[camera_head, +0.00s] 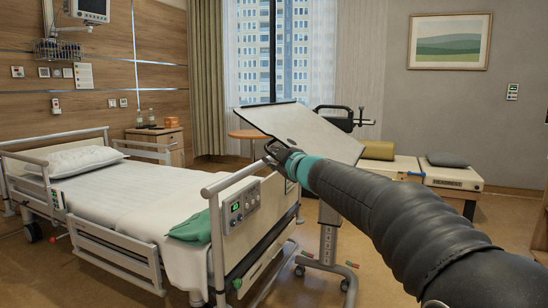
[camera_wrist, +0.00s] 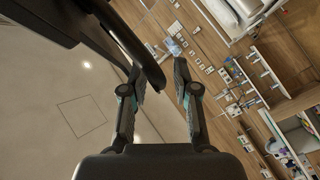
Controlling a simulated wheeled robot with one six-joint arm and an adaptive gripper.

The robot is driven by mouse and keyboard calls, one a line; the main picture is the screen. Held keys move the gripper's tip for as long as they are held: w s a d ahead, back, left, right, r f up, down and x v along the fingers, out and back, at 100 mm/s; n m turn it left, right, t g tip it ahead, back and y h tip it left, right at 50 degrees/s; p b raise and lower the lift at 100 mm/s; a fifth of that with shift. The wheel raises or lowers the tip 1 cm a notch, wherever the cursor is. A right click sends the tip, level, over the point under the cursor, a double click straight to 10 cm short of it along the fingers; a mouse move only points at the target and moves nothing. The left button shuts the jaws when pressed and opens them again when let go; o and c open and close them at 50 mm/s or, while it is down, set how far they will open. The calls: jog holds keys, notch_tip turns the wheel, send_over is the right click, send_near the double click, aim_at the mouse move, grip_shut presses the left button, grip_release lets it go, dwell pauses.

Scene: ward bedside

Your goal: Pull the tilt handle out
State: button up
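The overbed table has a pale, steeply tilted top (camera_head: 305,130) on a wheeled column (camera_head: 328,240). My gripper (camera_head: 272,150) is at the lower left edge of that top in the head view, partly hidden by my own arm. In the wrist view my gripper (camera_wrist: 159,78) is open, with its two fingers apart. A dark bar (camera_wrist: 128,38) with a rounded end comes in from the upper left and ends between the fingertips, close to the left finger. It may be the tilt handle; I cannot tell whether it touches the finger.
A bed (camera_head: 125,195) with rails and a green cloth (camera_head: 190,229) stands at left, close to the table. A low bench (camera_head: 455,180) with cushions is behind at right. A bedside cabinet (camera_head: 160,140) stands by the wall. Some floor is clear at front.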

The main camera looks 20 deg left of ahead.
grip_shut()
jog(key=shift+s+a, duration=0.1)
jog(key=shift+s, duration=1.35)
jog(key=shift+o, duration=2)
grip_release()
jog(key=shift+s+a, duration=0.15)
